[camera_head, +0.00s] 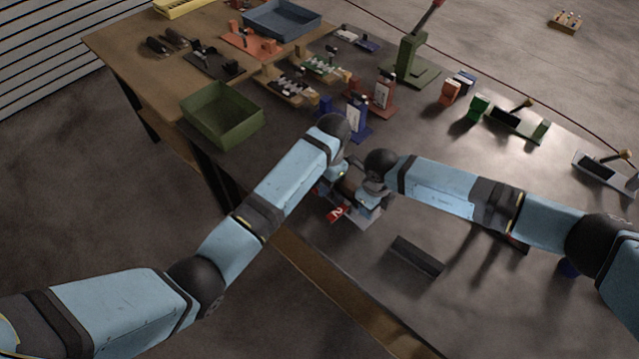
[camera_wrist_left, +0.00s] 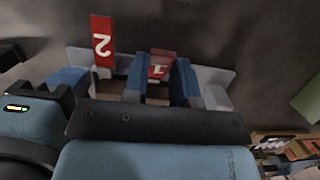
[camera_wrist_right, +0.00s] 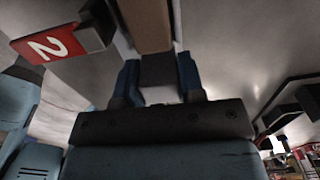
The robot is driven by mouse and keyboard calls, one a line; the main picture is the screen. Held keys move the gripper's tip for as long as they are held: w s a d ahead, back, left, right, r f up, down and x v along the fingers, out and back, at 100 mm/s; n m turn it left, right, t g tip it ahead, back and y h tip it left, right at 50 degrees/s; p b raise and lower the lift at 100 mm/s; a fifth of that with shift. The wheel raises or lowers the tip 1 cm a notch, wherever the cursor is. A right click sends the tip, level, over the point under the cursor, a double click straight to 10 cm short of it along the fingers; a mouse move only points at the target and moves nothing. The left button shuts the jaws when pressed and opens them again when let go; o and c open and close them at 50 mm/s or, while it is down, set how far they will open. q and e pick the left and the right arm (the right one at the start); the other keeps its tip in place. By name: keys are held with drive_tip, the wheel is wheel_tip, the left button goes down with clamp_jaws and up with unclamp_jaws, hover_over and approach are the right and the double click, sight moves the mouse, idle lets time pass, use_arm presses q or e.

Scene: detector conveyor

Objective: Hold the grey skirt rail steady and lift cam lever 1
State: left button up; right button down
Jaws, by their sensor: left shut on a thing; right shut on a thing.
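The red cam lever 1 (camera_wrist_left: 160,67) is between the fingers of my left gripper (camera_wrist_left: 159,82), which is shut on it. The red tag marked 2 (camera_wrist_left: 101,40) stands beside it, upright in the left wrist view, and also shows in the head view (camera_head: 337,213). The light grey skirt rail (camera_wrist_left: 217,74) runs behind the left fingers. My right gripper (camera_wrist_right: 158,78) is shut on a grey part (camera_wrist_right: 158,69), apparently the skirt rail, below a brown bar (camera_wrist_right: 147,24). In the head view my wrists hide much of the fixture.
A loose dark grey bar (camera_head: 417,256) lies on the table in front. A green bin (camera_head: 222,115) stands at the left edge, a blue tray (camera_head: 281,18) at the back. Blue and red stands (camera_head: 382,93) are close behind my left wrist. The front right of the table is mostly clear.

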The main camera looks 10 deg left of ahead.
use_arm(q)
drive_tip(key=shift+d, duration=0.15)
use_arm(e)
drive_tip(key=shift+s+f, duration=0.2)
drive_tip(key=shift+f, duration=0.05)
use_arm(q)
drive_tip(key=o, duration=0.9)
drive_tip(key=shift+o, duration=0.2)
use_arm(e)
drive_tip(key=shift+w, duration=0.1)
drive_tip(key=shift+r, duration=0.1)
use_arm(q)
drive_tip(key=v, duration=1.2)
